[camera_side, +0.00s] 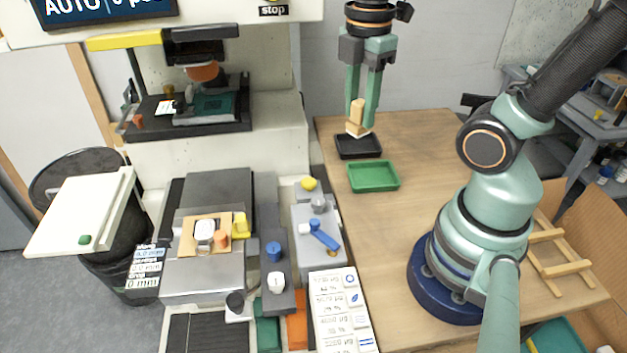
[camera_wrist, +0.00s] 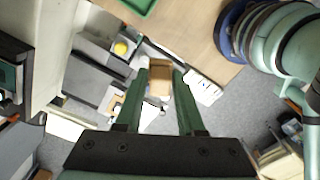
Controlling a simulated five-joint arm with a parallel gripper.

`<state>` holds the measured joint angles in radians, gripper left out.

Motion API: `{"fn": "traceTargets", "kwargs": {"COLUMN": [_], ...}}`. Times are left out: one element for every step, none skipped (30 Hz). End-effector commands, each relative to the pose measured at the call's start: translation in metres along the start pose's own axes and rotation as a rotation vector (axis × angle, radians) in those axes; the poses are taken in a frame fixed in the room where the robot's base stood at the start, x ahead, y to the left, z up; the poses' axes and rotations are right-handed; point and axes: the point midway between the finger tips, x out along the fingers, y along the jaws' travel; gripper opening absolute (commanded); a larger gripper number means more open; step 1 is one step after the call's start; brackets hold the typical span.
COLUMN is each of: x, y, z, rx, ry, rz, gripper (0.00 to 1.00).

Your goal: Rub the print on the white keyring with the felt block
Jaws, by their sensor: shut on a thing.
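My gripper (camera_side: 362,122) points down at the back of the table, above the black tray (camera_side: 358,148). It is shut on the felt block (camera_side: 357,113), a tan wooden block with a pale underside. I cannot tell whether the block's underside touches the tray. In the wrist view the block (camera_wrist: 160,80) sits between the green fingers. The white keyring (camera_side: 204,231) lies in a tan wooden fixture (camera_side: 190,236) on the grey machine bed, far to the left of my gripper. Its print is too small to make out clearly.
An orange peg (camera_side: 221,239) and a yellow clamp-like part (camera_side: 240,225) stand right beside the keyring. A green tray (camera_side: 373,177) lies in front of the black one. A grey block with a blue lever (camera_side: 322,235) stands between the bed and table. The printer head (camera_side: 203,60) overhangs behind.

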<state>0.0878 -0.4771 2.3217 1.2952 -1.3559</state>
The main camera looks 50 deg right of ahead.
Motion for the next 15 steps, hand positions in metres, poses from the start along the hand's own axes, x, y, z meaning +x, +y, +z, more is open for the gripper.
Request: {"fn": "traceTargets", "kwargs": {"x": [0.010, 0.015, 0.021, 0.025, 0.028, 0.032, 0.034, 0.036, 0.038, 0.040, 0.042, 0.045, 0.047, 0.049, 0.051], "y": [-0.002, -0.001, 0.001, 0.004, 0.006, 0.010, 0.013, 0.016, 0.020, 0.023, 0.027, 0.031, 0.035, 0.038, 0.043], "z": [-0.015, -0.024, -0.036, -0.045, -0.053, -0.063, -0.070, -0.076, -0.085, -0.092, -0.098, -0.107, -0.113, -0.119, -0.128], "rx": [-0.142, -0.222, -0.325, -0.397, -0.458, -0.525, -0.567, -0.604, -0.650, -0.681, -0.709, -0.745, -0.769, -0.794, -0.822], "ry": [-0.001, -0.001, -0.001, -0.001, -0.001, -0.001, -0.001, -0.001, -0.001, -0.001, 0.000, 0.000, 0.000, 0.000, 0.000], "rz": [-0.007, -0.007, -0.008, -0.009, -0.009, -0.008, -0.008, -0.007, -0.007, -0.007, -0.006, -0.006, -0.007, -0.007, -0.005], "gripper": [0.00, 0.00, 0.00, 0.00, 0.00, 0.00, 0.00, 0.00, 0.00, 0.00, 0.00, 0.00, 0.00, 0.00, 0.00]}}
